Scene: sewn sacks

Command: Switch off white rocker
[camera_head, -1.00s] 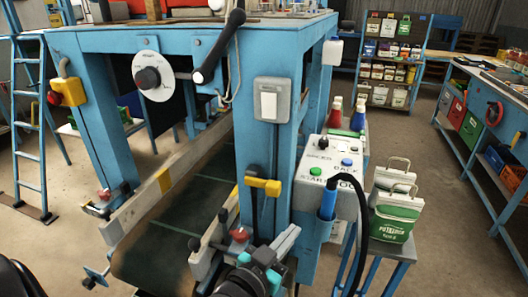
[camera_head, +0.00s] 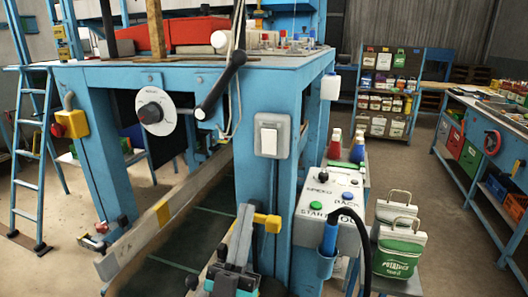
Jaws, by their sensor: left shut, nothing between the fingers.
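The white rocker (camera_head: 268,141) is a rectangular paddle in a grey housing (camera_head: 286,128) on the front of a blue machine post. It is in plain sight, with nothing in front of it. Whether it is on or off I cannot tell. My left gripper (camera_head: 242,218) is in the lower middle, pointing up, with its fingers shut and empty. In the picture it is below and slightly left of the rocker, apart from it. My right gripper is not in view.
A yellow-handled lever (camera_head: 267,223) is right beside my left gripper. A control box (camera_head: 335,190) with green and blue buttons and a black cable is to the right. A black-handled lever (camera_head: 220,86) and round dial (camera_head: 155,111) are upper left of the rocker.

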